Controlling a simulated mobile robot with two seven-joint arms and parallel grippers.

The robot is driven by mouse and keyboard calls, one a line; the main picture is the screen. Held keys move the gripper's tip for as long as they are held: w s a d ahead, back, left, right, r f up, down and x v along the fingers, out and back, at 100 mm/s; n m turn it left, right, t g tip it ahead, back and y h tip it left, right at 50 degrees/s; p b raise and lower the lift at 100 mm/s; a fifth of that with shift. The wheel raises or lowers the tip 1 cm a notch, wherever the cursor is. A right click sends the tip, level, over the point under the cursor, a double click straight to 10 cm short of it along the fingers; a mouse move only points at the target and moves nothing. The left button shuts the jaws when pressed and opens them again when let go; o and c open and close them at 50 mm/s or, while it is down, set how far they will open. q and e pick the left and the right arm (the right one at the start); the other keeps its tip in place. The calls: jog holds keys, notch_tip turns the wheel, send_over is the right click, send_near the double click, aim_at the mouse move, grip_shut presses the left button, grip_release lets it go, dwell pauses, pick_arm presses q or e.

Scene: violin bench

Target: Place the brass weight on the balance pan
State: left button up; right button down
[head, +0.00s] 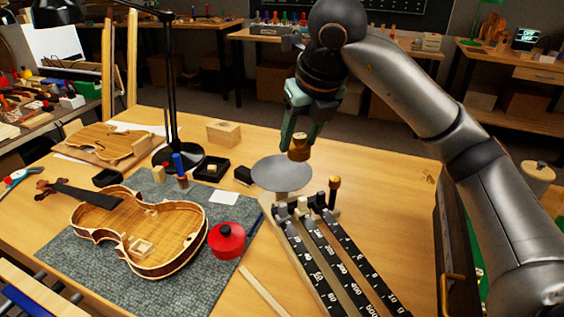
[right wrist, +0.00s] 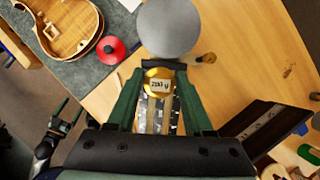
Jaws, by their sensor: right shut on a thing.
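The brass weight (head: 299,152) is a small knobbed cylinder between the fingertips of my right gripper (head: 300,138). In the right wrist view its labelled top (right wrist: 159,84) shows between the shut fingers (right wrist: 158,80). The balance pan (head: 283,174) is a round grey disc at the far end of the balance; it also shows in the right wrist view (right wrist: 168,27). The weight is held in the air, apart from the pan and near its right side in the head view. A dark shape, probably my left gripper (right wrist: 62,122), shows at the lower left of the right wrist view; its jaws are unclear.
The balance's black scale beams (head: 335,262) run toward me, with a brass-topped post (head: 334,188) right of the pan. A red lidded pot (head: 227,240) and an open violin body (head: 140,232) lie on the grey mat (head: 100,285). The bench right of the beams is clear.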

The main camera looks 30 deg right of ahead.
jog(key=w+f, duration=0.2)
jog(key=w, duration=0.1)
jog(key=w+d+f, duration=0.1)
jog(key=w+f, duration=0.2)
jog(key=w, duration=0.1)
jog(key=w+d+f, duration=0.1)
jog(key=w+f, duration=0.1)
jog(key=w, duration=0.1)
jog(key=shift+w+d+f, duration=0.1)
jog(key=shift+w+f, duration=0.1)
jog(key=shift+f, duration=0.15)
jog(key=shift+w+f+p, duration=0.3)
jog(key=shift+f, duration=0.1)
jog(key=shift+w+d+f, duration=0.1)
jog(key=shift+w+f, duration=0.05)
jog(key=shift+f, duration=1.55)
jog(key=shift+f, duration=0.1)
jog(key=shift+c, duration=1.5)
grip_release()
jog(key=shift+r, duration=0.5)
jog(key=v, duration=0.6)
jog(key=shift+s+r, duration=0.3)
jog(key=shift+r, duration=0.05)
